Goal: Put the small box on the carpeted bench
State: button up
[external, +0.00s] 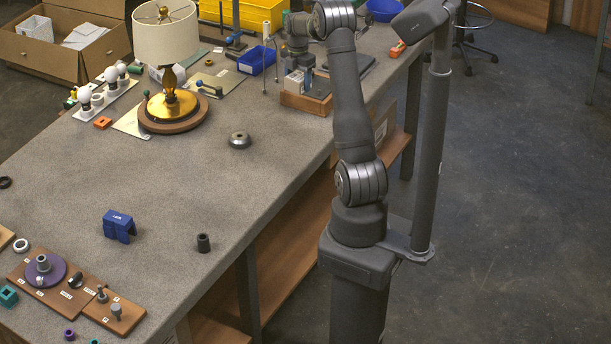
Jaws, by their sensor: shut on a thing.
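The carpeted bench (190,180) is the long table with a grey speckled top, running from lower left to upper right. A small brown wooden box (306,104) is at its right edge, directly below my gripper (296,88). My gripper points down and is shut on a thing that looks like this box. The fingertips are small and partly hidden, so the exact contact does not show. I cannot tell whether the box touches the bench top or is slightly above it.
A lamp with a white shade (166,38) stands left of my gripper. A blue bin (257,60) and yellow bin (240,12) are nearby. The middle of the bench is mostly clear.

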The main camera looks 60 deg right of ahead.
jog(key=w+a+n, duration=0.3)
jog(key=w+a, duration=0.2)
jog(key=a, duration=0.4)
jog(key=w+a+n, duration=0.2)
jog(key=w+a, duration=0.2)
jog(key=a, duration=0.4)
jog(key=n, duration=1.5)
send_over(158, 258)
jog(key=f, duration=0.6)
jog(key=shift+d+f, duration=0.2)
jog(key=shift+d, duration=0.15)
jog(key=shift+a+f, duration=0.35)
jog(key=shift+f, duration=1.85)
jog(key=shift+f, duration=0.15)
